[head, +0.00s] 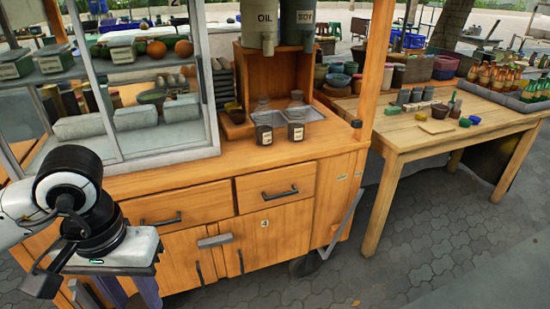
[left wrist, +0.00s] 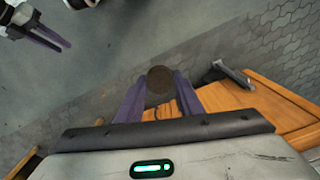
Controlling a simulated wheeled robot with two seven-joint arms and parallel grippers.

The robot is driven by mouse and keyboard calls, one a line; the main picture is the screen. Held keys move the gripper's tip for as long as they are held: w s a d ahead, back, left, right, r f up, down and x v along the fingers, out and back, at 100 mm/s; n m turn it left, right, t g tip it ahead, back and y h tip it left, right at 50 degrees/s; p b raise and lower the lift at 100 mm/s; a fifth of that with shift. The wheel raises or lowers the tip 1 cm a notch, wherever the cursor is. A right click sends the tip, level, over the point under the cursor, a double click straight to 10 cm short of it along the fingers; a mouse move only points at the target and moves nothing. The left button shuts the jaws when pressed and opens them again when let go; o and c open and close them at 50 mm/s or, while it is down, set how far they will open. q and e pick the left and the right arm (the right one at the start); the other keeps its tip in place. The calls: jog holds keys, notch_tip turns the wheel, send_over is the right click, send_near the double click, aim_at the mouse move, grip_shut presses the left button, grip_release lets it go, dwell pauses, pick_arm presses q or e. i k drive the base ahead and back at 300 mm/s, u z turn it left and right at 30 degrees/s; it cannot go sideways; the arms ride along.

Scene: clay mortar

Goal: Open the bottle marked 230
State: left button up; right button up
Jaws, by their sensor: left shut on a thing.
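My left gripper (head: 130,292) is low in front of the cart at the left of the head view, with its fingertips near the bottom edge. In the left wrist view its purple fingers (left wrist: 158,98) are shut on a brown round-topped thing (left wrist: 159,80), seen end-on. No marking shows on it, and the head view does not show it.
The wooden cart (head: 200,176) has drawers, doors with handles and a glass case (head: 150,110). OIL (head: 261,22) and SOY (head: 299,22) containers stand above the bottles. A wooden table (head: 400,140) with jars and bottles is at right. The paved floor (head: 430,240) before it is clear.

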aim_at(264, 115)
jog(key=z, duration=1.45)
jog(key=i, duration=1.2)
jog(key=u, duration=0.5)
jog(key=i, duration=0.8)
jog(key=u, duration=1)
jog(key=i, duration=0.55)
